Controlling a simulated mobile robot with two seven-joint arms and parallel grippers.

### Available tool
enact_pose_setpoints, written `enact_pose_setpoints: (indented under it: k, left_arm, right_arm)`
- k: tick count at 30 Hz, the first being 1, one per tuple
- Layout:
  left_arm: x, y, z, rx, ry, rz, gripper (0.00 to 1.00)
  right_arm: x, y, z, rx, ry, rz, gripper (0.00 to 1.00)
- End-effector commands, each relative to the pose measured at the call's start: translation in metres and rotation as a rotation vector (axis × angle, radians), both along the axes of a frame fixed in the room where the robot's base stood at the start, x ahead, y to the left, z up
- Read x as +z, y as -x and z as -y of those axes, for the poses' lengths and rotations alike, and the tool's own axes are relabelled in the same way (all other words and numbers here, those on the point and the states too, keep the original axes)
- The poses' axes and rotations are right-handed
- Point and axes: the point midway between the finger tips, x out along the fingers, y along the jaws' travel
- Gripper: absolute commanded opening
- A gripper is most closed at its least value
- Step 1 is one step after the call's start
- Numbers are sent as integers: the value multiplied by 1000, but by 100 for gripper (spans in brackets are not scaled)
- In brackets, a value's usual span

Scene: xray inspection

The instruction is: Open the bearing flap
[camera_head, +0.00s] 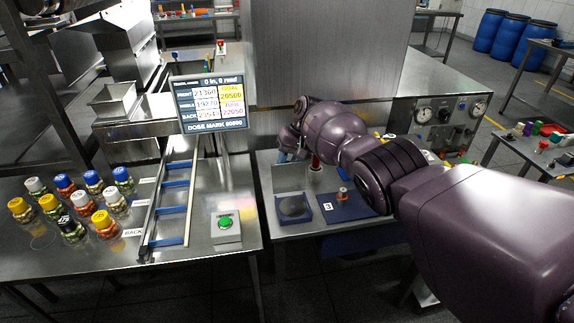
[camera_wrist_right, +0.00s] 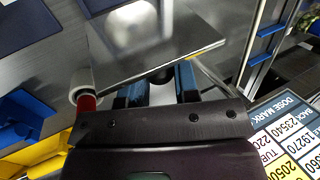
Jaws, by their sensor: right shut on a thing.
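A flat grey metal plate (camera_head: 289,178), which looks like the bearing flap, stands raised behind a blue-framed dark disc (camera_head: 293,207). In the right wrist view the plate (camera_wrist_right: 150,42) fills the upper middle, tilted. My right gripper (camera_head: 287,153) is at the plate's upper edge, partly hidden by its own wrist. In the right wrist view its blue fingers (camera_wrist_right: 160,92) are closed around a small dark part at the plate's edge, mostly hidden; it may be the flap's knob. My left gripper is not in view.
A red post with a white top (camera_wrist_right: 84,92) stands close beside the right gripper. A blue mat (camera_head: 345,208) with a small part lies right of the disc. A green button box (camera_head: 226,225), blue-runged rack (camera_head: 175,190) and several jars (camera_head: 82,201) stand left. A metal cabinet (camera_head: 325,50) rises behind.

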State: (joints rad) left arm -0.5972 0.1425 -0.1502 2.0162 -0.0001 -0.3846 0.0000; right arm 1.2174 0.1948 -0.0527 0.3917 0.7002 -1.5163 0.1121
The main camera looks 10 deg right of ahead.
Motion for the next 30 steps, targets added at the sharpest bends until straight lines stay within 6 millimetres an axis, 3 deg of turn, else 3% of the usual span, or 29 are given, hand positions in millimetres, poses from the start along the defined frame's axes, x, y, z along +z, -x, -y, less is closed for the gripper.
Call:
enact_pose_setpoints:
  k: [1, 11, 12, 16, 25, 30]
  left_arm:
    - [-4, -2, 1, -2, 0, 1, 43]
    - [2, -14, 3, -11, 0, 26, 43]
    - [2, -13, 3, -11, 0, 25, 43]
    - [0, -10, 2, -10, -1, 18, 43]
    - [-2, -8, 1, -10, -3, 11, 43]
    - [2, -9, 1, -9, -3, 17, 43]
  right_arm:
    - [-8, -1, 0, 0, 1, -18, 0]
    - [-4, -1, 0, 0, 1, -51, 0]
    - [-4, -1, 0, -1, 1, -51, 33]
    - [-4, -1, 0, 0, 1, -51, 52]
    - [-2, -1, 1, 0, 1, -50, 52]
    - [15, -4, 7, 0, 1, -46, 52]
